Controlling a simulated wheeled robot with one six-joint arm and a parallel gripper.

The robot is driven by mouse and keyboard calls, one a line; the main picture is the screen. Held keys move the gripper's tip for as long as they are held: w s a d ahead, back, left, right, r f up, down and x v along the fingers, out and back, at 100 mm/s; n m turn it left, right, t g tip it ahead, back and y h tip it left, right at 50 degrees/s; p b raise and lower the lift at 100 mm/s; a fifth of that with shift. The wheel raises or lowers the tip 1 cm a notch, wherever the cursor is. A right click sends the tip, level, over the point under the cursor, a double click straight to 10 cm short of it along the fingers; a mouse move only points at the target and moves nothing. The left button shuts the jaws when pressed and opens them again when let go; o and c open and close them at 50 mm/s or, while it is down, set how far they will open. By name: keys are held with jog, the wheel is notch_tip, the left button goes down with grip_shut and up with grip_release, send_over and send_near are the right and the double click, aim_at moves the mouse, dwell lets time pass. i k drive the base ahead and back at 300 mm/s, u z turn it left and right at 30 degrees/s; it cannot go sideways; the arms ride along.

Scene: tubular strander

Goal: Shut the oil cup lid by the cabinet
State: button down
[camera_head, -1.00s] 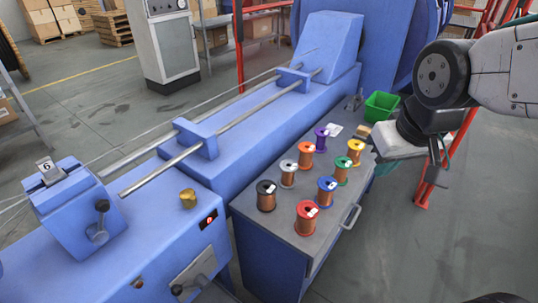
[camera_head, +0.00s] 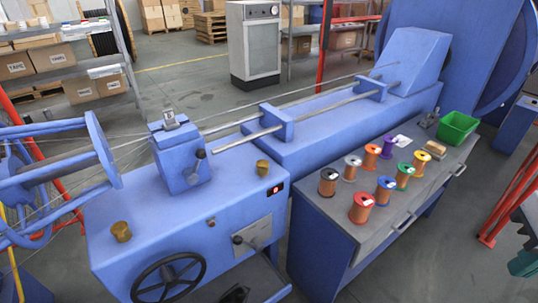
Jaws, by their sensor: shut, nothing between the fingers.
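A brass oil cup (camera_head: 262,168) stands on the blue machine top, on the side toward the grey-topped cabinet (camera_head: 325,215). It is too small here to tell how its lid sits. A second brass cup (camera_head: 121,232) stands farther left on the same housing, above the black handwheel. My gripper (camera_head: 524,262) shows only in part at the right edge, shut and empty. It is well to the right of both cups and apart from the cabinet.
Several wire spools (camera_head: 361,207) and a green bin (camera_head: 459,128) stand on the cabinet top. A black handwheel (camera_head: 168,280) and a lever (camera_head: 240,240) stick out from the machine front. A blue reel frame (camera_head: 100,150) is at left. Red rails (camera_head: 510,195) stand at right.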

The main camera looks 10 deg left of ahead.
aim_at(261, 163)
jog(key=u, duration=0.45)
jog(key=i, duration=0.95)
jog(key=u, duration=0.6)
